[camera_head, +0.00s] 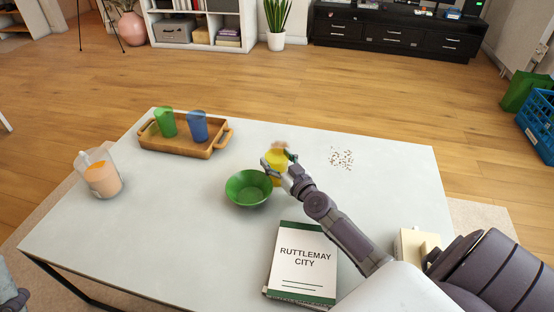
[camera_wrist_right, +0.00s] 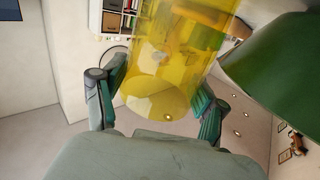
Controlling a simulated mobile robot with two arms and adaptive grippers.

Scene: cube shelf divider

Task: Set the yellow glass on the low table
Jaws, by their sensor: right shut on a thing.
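The yellow glass (camera_head: 277,163) is between the fingers of my right gripper (camera_head: 280,160), which is shut on it. It is over the low white table (camera_head: 385,185), just behind the green bowl (camera_head: 249,188); whether its base touches the tabletop I cannot tell. In the right wrist view the see-through yellow glass (camera_wrist_right: 165,55) stands between the two green fingers, with the bowl (camera_wrist_right: 280,60) close at the right. Only a bit of my left arm shows at the lower left corner of the head view; its fingers are out of sight.
A wooden tray (camera_head: 205,152) holds a green glass (camera_head: 165,122) and a blue glass (camera_head: 198,126). A jug with orange contents (camera_head: 102,180) stands at the left. A book (camera_head: 302,262) lies at the front. Crumbs (camera_head: 341,159) are scattered right of my right gripper.

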